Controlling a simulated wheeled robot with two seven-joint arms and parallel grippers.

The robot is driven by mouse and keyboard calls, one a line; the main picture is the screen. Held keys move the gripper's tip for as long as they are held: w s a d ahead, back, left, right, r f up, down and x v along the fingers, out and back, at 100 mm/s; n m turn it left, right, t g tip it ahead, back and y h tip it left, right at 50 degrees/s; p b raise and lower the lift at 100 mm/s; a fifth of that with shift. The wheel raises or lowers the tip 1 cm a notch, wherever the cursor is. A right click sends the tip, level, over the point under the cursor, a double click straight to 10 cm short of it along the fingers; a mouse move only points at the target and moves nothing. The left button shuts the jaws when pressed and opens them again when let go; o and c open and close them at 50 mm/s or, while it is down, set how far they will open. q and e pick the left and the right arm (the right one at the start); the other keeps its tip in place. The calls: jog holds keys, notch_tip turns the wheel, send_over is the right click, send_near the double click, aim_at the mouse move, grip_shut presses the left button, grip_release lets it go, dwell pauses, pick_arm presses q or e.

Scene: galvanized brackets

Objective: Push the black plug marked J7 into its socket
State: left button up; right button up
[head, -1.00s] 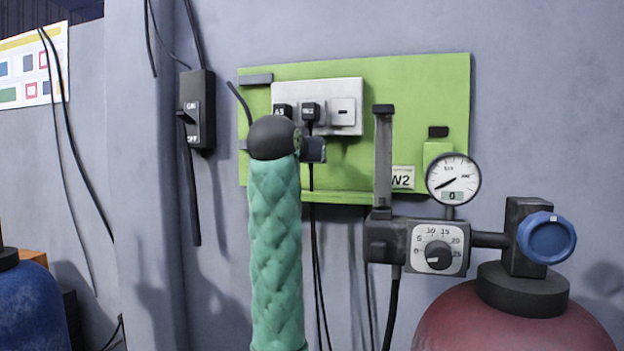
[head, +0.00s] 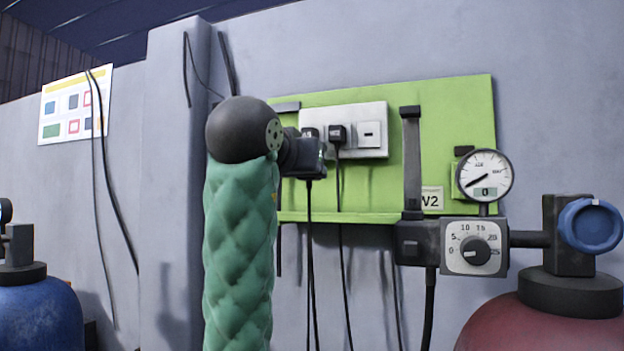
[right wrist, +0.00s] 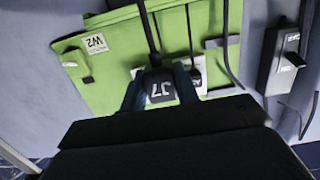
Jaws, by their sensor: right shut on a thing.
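My right gripper (head: 318,152) is shut on the black plug J7 (right wrist: 161,91), with the marking upside down in the right wrist view. The plug's cable hangs down below the gripper in the head view; the plug itself is mostly hidden there. The white socket plate (head: 378,110) is on the green board behind the gripper. A black plug (head: 337,135) sits in its middle, another (head: 310,132) at its left, partly hidden by my gripper. The right position (head: 369,134) shows a slot with no plug. The plug appears apart from the plate. My left gripper is not in view.
The green board (head: 460,110) carries a W2 label (head: 431,198) and an upright grey bar (head: 411,150). A gauge (head: 485,176) and dial box (head: 474,248) stand in front at right, above a red cylinder (head: 540,330). A blue cylinder (head: 40,315) is at left.

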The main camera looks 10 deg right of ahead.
jog(key=shift+s+a+r, duration=0.1)
jog(key=shift+s+r, duration=0.1)
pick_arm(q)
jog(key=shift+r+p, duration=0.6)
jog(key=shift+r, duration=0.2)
pick_arm(e)
jog(key=shift+r, duration=0.8)
